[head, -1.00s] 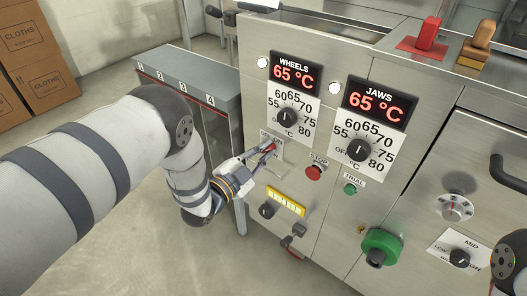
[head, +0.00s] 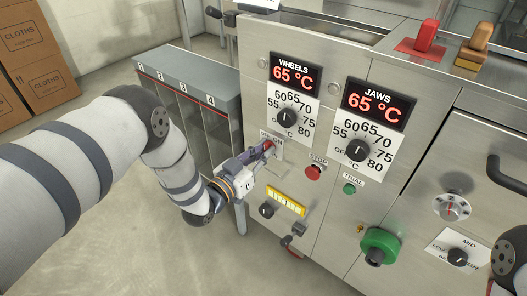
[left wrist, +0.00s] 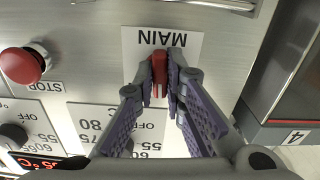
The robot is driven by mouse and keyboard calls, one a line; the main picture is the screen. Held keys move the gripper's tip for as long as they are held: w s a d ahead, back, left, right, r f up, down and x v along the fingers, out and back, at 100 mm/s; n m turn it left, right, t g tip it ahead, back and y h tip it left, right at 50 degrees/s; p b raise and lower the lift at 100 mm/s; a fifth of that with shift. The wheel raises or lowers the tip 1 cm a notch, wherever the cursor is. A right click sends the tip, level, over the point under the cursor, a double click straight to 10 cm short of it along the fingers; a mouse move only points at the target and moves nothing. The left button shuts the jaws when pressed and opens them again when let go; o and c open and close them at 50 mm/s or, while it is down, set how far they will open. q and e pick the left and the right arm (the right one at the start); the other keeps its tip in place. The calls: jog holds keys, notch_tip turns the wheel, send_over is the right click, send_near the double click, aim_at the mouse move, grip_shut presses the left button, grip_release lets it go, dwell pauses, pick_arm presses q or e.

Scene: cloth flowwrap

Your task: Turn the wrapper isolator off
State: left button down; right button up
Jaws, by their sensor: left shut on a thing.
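The wrapper isolator is a red handle (head: 268,146) on the steel machine front, left of the STOP button. In the left wrist view the handle (left wrist: 160,72) stands upright on a white plate marked MAIN (left wrist: 140,40), which appears upside down. My left gripper (head: 264,150) reaches the panel from the left. In the left wrist view my left gripper's fingertips (left wrist: 163,78) are shut on the handle, one on each side. The fingers hide part of the plate and its position marks. My right gripper is out of view.
The red STOP button (head: 314,172), green TRIAL button (head: 350,188) and a large green knob (head: 379,246) are to the right. The WHEELS dial (head: 286,117) and JAWS dial (head: 358,150) are above. A grey numbered rack (head: 190,80) stands at left.

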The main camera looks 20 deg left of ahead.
pick_arm(q)
jog(key=shift+f+n+b, duration=0.1)
jog(key=shift+n+b, duration=0.3)
jog(key=shift+n, duration=3.7)
jog(key=c, duration=1.7)
grip_release()
jog(key=shift+o, duration=0.2)
jog(key=v, duration=1.2)
